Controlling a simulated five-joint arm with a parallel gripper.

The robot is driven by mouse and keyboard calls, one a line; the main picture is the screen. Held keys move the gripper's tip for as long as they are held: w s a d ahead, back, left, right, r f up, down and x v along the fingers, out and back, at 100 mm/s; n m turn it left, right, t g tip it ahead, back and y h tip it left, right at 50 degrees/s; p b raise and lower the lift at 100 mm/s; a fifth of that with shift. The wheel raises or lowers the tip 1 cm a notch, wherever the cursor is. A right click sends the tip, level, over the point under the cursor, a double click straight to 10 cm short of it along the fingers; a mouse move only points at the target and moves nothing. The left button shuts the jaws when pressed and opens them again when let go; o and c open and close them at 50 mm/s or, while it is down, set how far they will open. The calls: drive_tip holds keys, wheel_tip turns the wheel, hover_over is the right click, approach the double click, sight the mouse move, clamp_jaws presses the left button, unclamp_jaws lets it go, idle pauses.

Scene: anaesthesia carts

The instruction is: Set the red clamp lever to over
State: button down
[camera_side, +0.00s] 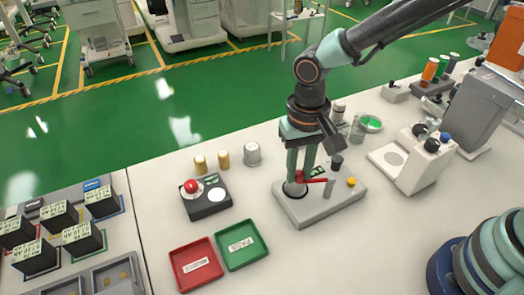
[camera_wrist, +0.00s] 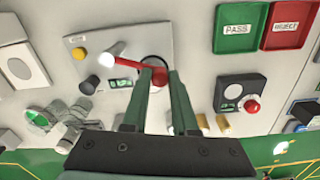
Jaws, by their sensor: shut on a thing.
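The red clamp lever (camera_side: 314,180) sits on a grey fixture block (camera_side: 325,205) in the side view. In the wrist view the lever (camera_wrist: 130,62) runs from a pale-tipped part at upper left to a dark round spot between my fingers. My gripper (camera_side: 299,178) points down at the left part of the block. Its two green fingers (camera_wrist: 165,76) are shut on the lever's red end by the dark round spot. The fingers partly hide that end. A small green label lies beside the lever.
The block also carries a yellow button (camera_side: 352,182) and a black knob (camera_side: 337,160). A control box with a red button (camera_side: 190,186) stands left, near red (camera_side: 180,272) and green (camera_side: 229,262) trays. A grey-white device (camera_side: 410,160) stands right. Bare table lies in front of the block.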

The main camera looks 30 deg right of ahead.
drive_tip(key=shift+w+d+r+m, duration=0.1)
drive_tip(key=shift+w+d+m, duration=0.2)
drive_tip(key=shift+w+m, duration=0.5)
drive_tip(key=shift+w+d+m, duration=0.3)
drive_tip(key=shift+w+m, duration=0.05)
drive_tip(key=shift+m, duration=0.85)
drive_tip(key=c, duration=0.7)
unclamp_jaws()
wheel_tip(320, 180, up, 12)
drive_tip(key=shift+d, duration=0.1)
